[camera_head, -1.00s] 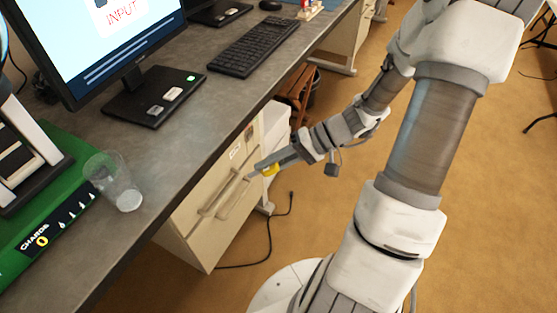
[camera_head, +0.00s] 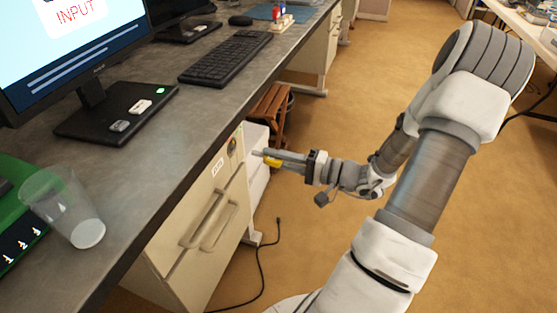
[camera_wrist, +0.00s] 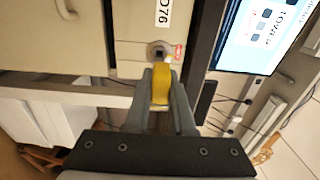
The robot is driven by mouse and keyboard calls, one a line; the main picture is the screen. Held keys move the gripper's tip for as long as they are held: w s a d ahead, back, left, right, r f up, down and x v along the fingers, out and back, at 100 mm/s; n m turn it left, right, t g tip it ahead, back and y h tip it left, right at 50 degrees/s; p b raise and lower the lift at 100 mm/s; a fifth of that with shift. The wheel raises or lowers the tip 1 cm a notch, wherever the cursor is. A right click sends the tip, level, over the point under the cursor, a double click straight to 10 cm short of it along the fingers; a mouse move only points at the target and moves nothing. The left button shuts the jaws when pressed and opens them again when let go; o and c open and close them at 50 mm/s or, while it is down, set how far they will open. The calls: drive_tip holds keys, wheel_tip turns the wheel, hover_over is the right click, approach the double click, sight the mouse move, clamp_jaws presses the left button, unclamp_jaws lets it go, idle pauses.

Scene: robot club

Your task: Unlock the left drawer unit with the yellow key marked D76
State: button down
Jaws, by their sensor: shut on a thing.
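The cream drawer unit (camera_head: 180,270) stands under the desk, its drawers closed. Its round lock (camera_head: 232,147) sits near the top right of the front, and it also shows in the wrist view (camera_wrist: 158,50). A white label reading D76 (camera_wrist: 163,13) is beside the lock. My gripper (camera_head: 264,156) is shut on the yellow key (camera_head: 272,161), in front of the unit and about level with the lock. In the wrist view the key's yellow head (camera_wrist: 161,90) is between the fingers, facing the lock. A gap shows between key and lock in the head view; the key's marking is unreadable.
The grey desk top (camera_head: 165,180) overhangs just above the lock. A drawer handle (camera_head: 212,220) sticks out below. A brown wooden stool (camera_head: 268,112) stands behind the gripper, and a black cable (camera_head: 262,270) lies on the floor. Open floor is to the right.

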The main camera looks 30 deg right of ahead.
sight(258, 152)
drive_tip(key=shift+x, duration=2.15)
drive_tip(key=shift+b+x, duration=1.05)
drive_tip(key=shift+x, duration=0.35)
idle(1.7)
drive_tip(key=shift+r+m+p, duration=0.1)
drive_tip(key=shift+m+p, duration=0.3)
drive_tip(key=shift+p, duration=0.05)
drive_tip(key=shift+m+p, duration=0.5)
